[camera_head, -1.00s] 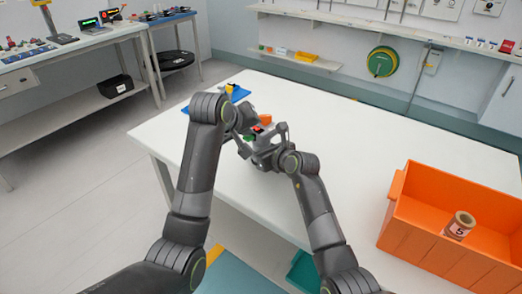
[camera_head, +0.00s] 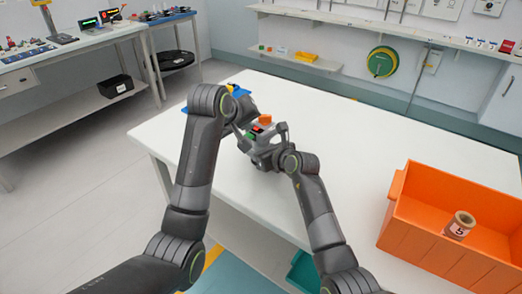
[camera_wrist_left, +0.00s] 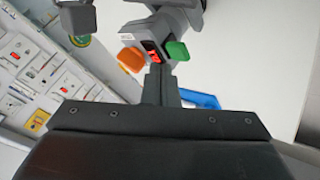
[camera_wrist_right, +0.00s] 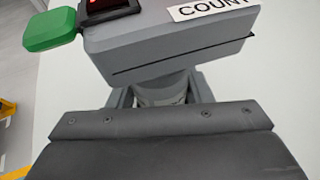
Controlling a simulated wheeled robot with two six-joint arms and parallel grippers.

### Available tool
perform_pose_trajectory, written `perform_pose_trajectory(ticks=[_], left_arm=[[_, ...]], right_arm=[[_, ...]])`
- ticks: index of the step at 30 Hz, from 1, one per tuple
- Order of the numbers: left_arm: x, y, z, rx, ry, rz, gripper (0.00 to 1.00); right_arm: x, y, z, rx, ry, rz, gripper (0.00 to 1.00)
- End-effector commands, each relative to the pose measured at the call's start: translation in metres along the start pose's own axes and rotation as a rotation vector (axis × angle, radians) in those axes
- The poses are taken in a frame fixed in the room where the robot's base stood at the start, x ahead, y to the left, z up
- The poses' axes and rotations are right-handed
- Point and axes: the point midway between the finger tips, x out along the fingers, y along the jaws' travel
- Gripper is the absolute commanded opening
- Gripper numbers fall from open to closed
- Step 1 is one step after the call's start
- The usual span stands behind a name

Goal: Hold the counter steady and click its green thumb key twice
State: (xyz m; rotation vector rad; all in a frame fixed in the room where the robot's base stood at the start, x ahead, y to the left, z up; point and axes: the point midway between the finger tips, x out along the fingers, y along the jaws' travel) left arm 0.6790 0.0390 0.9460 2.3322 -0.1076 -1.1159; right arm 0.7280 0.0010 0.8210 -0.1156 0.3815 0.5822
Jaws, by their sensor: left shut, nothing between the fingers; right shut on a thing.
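The counter (camera_head: 266,128) is a grey device with a red-lit display (camera_wrist_left: 155,56), a green thumb key (camera_wrist_left: 178,50) and an orange part (camera_wrist_left: 131,60) on the opposite side. In the right wrist view its body (camera_wrist_right: 170,45) bears a label reading "COUNT", and the green key (camera_wrist_right: 50,30) sticks out at left. My right gripper (camera_wrist_right: 162,98) is shut on the counter's round neck below the body. My left gripper (camera_wrist_left: 160,80) is shut and empty, its tips close to the display and green key; I cannot tell if they touch. It hides part of the counter in the head view (camera_head: 244,124).
A blue tray (camera_head: 240,93) with a yellow item lies behind the left arm. An orange crate (camera_head: 410,235) holding a spool (camera_head: 459,225) stands at right on the white table (camera_head: 350,150). The middle of the table is clear.

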Motion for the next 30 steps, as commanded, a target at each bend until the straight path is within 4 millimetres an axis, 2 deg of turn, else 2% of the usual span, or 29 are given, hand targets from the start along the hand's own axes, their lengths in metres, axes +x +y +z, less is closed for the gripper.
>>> perform_pose_trajectory(ticks=[15, 30], left_arm=[[-0.035, 0.026, -0.026, 0.002, 0.002, 0.001, 0.00], [-0.037, 0.027, -0.027, 0.001, 0.000, 0.001, 0.00]], right_arm=[[0.000, 0.000, 0.000, 0.000, 0.000, 0.000, 0.18], [0.000, 0.000, 0.000, 0.000, 0.000, 0.000, 0.18]])
